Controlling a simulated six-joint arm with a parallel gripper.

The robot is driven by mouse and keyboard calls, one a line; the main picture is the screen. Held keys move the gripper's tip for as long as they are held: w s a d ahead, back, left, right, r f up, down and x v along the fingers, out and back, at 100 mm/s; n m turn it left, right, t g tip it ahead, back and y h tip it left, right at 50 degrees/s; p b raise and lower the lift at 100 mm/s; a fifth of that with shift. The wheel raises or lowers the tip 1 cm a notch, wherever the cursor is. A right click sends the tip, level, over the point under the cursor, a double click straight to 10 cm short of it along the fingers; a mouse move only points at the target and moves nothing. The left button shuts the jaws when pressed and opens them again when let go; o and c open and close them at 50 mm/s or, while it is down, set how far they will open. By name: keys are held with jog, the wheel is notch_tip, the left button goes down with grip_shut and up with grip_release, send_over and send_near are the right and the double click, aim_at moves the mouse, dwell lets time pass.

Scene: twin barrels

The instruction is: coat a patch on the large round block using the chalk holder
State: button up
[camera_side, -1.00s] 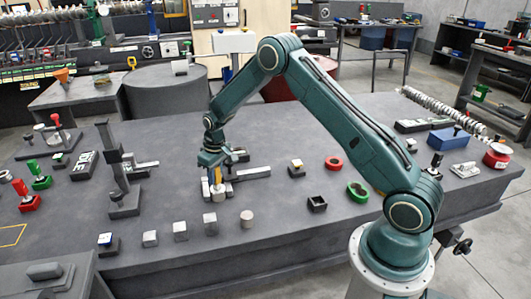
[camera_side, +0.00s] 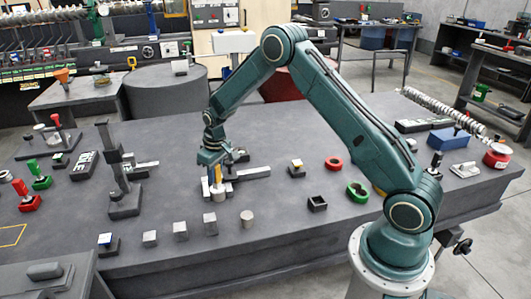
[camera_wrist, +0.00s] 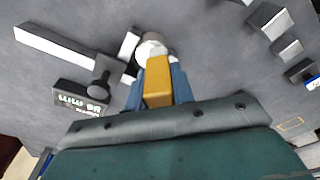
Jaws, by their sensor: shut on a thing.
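My gripper (camera_side: 216,184) is shut on the yellow chalk holder (camera_side: 218,176) and points down near the middle of the bench. In the wrist view the holder (camera_wrist: 158,82) sits between my blue fingers. A pale, wide round block (camera_side: 218,196) stands directly below the holder's tip. It also shows past the tip in the wrist view (camera_wrist: 150,47), partly hidden by the holder. I cannot tell whether the tip touches it. A narrower round block (camera_side: 247,218) stands apart, to the right and nearer the camera.
Several small metal blocks (camera_side: 181,231) stand in a row at the front left. A dark upright stand (camera_side: 115,175) rises left of my gripper. A pale bar (camera_side: 250,173) lies close behind. Red (camera_side: 334,163) and green (camera_side: 357,192) rings lie to the right.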

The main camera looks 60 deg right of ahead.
jog(key=shift+r, duration=3.05)
